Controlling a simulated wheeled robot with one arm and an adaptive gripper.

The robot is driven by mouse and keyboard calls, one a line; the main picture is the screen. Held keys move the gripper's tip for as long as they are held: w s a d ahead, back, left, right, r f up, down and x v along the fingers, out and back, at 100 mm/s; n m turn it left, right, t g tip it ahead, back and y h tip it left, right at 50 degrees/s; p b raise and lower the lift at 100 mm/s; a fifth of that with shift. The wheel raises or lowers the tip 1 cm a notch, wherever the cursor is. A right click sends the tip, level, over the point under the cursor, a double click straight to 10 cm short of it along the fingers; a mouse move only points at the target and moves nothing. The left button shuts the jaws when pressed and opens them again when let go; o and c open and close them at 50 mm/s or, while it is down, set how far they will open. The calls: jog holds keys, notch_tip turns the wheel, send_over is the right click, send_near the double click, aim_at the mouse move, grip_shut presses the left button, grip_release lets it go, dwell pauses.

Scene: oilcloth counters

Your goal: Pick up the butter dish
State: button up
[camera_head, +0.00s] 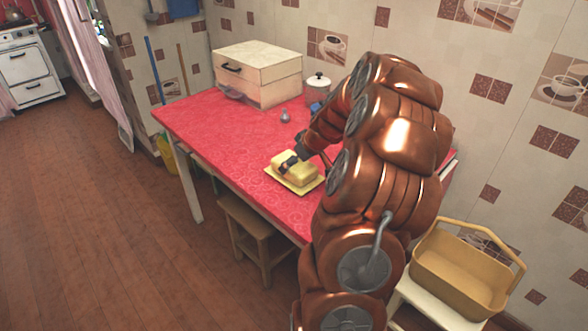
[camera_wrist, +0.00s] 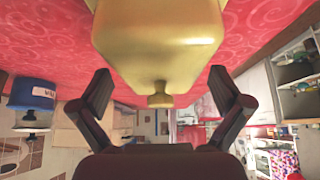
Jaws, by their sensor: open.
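The butter dish (camera_head: 299,170) is pale yellow, with a boxy lid on a flat plate. It stands on the red-covered table near its front edge in the head view. My gripper (camera_head: 287,162) is at the dish, with dark fingers by its lid. In the wrist view the yellow lid of the butter dish (camera_wrist: 158,45) fills the upper middle, with its small knob pointing down in the picture. The two fingers of my gripper (camera_wrist: 163,95) are open and spread to either side of the knob. Whether they touch the lid cannot be told.
On the red table (camera_head: 200,125) stand a cream bread box (camera_head: 282,82), a white-lidded pot (camera_head: 318,88) and a small grey item (camera_head: 285,116). A wooden stool (camera_head: 245,225) is under the table. A basket (camera_head: 460,275) stands at the lower right.

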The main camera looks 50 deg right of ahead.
jog(key=shift+x, duration=0.75)
jog(key=shift+c, duration=0.4)
jog(key=c, duration=1.3)
